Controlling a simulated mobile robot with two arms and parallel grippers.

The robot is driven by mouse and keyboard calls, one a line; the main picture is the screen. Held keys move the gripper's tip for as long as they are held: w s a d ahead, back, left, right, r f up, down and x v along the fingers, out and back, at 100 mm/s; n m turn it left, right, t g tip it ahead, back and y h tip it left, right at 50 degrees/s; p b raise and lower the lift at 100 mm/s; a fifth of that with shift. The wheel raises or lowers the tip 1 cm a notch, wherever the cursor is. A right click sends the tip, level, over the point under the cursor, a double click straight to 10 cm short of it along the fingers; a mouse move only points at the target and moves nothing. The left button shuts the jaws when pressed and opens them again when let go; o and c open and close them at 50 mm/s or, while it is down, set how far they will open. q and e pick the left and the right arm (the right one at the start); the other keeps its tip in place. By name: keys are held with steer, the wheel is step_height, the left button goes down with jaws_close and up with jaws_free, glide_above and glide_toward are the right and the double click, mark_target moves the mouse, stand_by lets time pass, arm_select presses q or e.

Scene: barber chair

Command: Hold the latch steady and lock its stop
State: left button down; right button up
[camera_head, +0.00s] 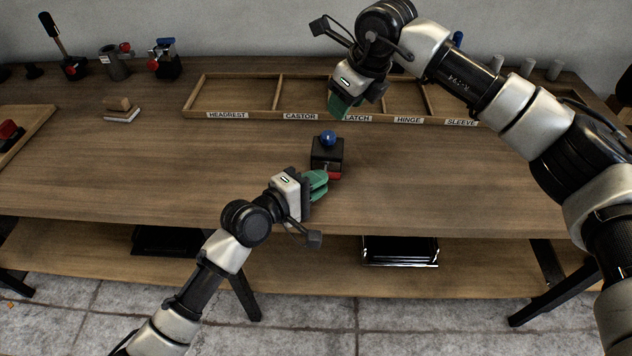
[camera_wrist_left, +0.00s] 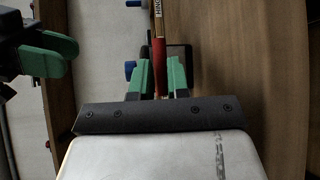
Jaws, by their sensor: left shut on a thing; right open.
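The latch (camera_head: 322,155) is a small black block standing on the workbench near the middle. It has a blue knob (camera_head: 327,138) on top and a red handle (camera_head: 334,175) low at its front. My left gripper (camera_head: 320,184) is shut on the red handle. In the left wrist view the red handle (camera_wrist_left: 158,66) stands between its green fingers, and the blue knob (camera_wrist_left: 130,69) shows beside them. My right gripper (camera_head: 342,106) is open and empty, above and behind the latch, apart from it. It also shows in the left wrist view (camera_wrist_left: 58,55).
A wooden tray (camera_head: 190,106) with labelled compartments lies behind the latch, partly hidden by my right arm. Several clamps, such as one with a blue top (camera_head: 165,60), stand at the back left. A brush-like block (camera_head: 121,110) lies left. The bench around the latch is clear.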

mark_target(329, 135)
steer(key=shift+o, duration=1.5)
steer(key=shift+w+a+r+n, duration=0.1)
steer(key=shift+a+n, duration=0.1)
steer(key=shift+n, duration=0.1)
steer(key=a+f+n+h, duration=0.1)
steer(key=f+n, duration=0.1)
steer(key=f, duration=0.1)
steer(key=w+a+f+n+g+h, duration=0.1)
steer(key=f+n, duration=0.1)
steer(key=f, duration=0.1)
steer(key=f+n+h, duration=0.1)
steer(key=f, duration=0.2)
steer(key=shift+w+a+n+g, duration=0.15)
steer(key=shift+a+n+g, duration=0.15)
steer(key=shift+a+n, duration=0.1)
steer(key=c, duration=0.9)
